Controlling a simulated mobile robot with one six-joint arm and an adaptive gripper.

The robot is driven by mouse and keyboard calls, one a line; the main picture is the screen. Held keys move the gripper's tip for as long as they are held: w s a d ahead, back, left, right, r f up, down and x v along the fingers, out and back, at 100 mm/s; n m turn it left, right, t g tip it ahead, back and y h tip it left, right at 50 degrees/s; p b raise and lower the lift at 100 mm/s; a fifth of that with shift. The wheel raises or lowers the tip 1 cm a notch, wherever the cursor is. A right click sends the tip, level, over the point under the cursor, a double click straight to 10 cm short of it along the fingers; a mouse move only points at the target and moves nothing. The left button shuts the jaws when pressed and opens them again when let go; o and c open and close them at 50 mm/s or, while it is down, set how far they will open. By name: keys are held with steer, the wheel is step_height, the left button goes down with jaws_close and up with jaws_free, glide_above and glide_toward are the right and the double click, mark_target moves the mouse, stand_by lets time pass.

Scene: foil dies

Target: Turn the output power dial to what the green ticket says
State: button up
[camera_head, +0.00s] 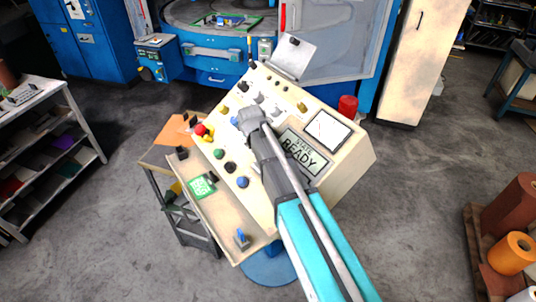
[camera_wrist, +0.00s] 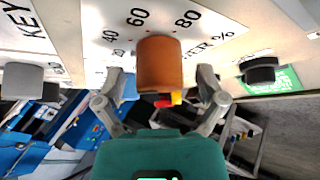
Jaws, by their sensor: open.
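The output power dial (camera_wrist: 160,65) shows in the wrist view as an orange-brown cylindrical knob on a white face, with 40, 60 and 80 readable around it and "ER %" to its right. Its pointer mark is not visible. My gripper (camera_wrist: 160,78) is open, one finger on each side of the knob, with gaps visible. In the head view my gripper (camera_head: 247,118) is over the cream console's upper middle and hides the dial. The green ticket (camera_head: 202,187) lies on the console's lower left; its writing is too small to read.
In the wrist view a grey knob (camera_wrist: 22,78) and a black knob (camera_wrist: 260,70) flank the dial. A red cap (camera_head: 348,104) stands at the console's back right.

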steer(key=shift+w+n, duration=0.1)
steer(key=shift+n, duration=0.3)
